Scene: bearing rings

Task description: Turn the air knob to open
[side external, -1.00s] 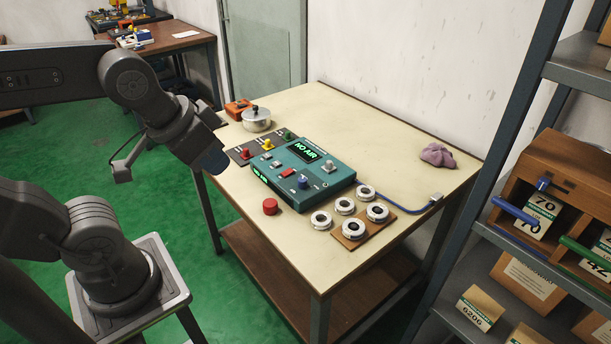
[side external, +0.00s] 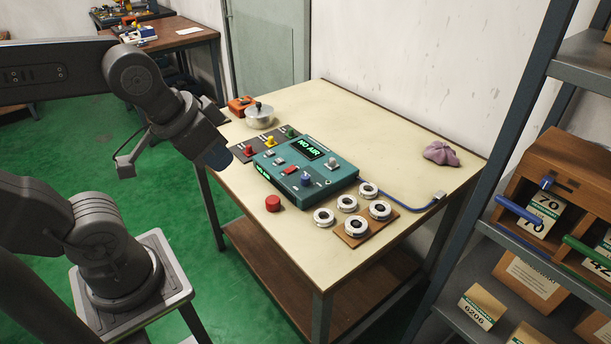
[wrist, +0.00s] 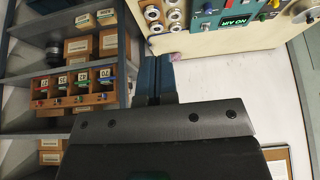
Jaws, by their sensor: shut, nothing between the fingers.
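A teal control box (side external: 262,161) stands on the table, with a dark screen (side external: 309,149) reading "NO AIR" in green. On its top are a blue knob (side external: 305,179), a pale grey knob (side external: 331,163) and red and white buttons. I cannot tell for sure which knob is the air knob. My gripper (side external: 218,158) is up left of the box, apart from it and empty. In the wrist view its blue fingers (wrist: 155,80) are together. There, part of the box shows upside down at the top, with its lit sign (wrist: 237,21).
A red button (side external: 273,203) sits in front of the box. Several bearing rings (side external: 324,217) lie to its right, some on a wooden board (side external: 351,241). A blue hose (side external: 408,208) runs right. A lidded pot (side external: 260,116) stands behind; a pink cloth (side external: 441,153) lies far right.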

